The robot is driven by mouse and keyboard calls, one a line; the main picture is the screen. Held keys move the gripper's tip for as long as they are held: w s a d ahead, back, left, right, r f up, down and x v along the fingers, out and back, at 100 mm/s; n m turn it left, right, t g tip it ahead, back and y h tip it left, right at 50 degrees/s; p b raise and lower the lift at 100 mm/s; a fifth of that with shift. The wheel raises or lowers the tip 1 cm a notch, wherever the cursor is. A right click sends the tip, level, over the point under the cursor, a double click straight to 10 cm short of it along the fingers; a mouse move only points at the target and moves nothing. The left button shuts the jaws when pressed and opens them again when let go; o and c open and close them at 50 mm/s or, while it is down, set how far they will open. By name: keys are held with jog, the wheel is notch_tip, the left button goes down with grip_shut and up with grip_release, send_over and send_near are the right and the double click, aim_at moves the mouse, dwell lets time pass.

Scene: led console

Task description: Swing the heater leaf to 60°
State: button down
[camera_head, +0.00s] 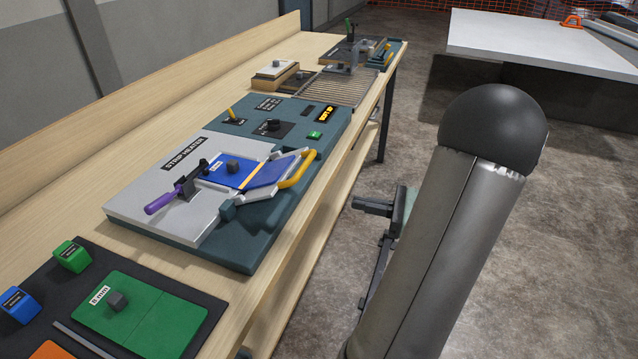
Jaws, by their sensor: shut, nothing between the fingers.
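The strip heater (150,198) is a grey panel on a dark teal base on the bench. A blue sheet (228,171) with a small dark knob lies on it, beside a thin orange line. The heater leaf, with a yellow curved handle (298,171), is on the right side. The darker blue part over the leaf (268,177) looks slightly tilted; I cannot read its angle. A purple-handled lever clamp (165,200) is at the left. My gripper (356,203) is shut and empty, right of the bench and apart from the handle, partly hidden behind my arm.
The console has a black knob (270,127), a green button (314,135) and a small amber display (326,114). A green sheet (140,315) and coloured blocks lie on a dark mat at the near left. A slatted rack (337,88) stands farther back. Open floor lies right of the bench.

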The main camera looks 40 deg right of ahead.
jog(key=w+a+r+p, duration=0.1)
jog(key=w+a, duration=0.1)
jog(key=w, duration=0.3)
jog(key=w+a+r+m+t+h+p, duration=0.1)
jog(key=w+a+r, duration=0.1)
jog(key=w, duration=0.3)
jog(key=shift+r, duration=0.25)
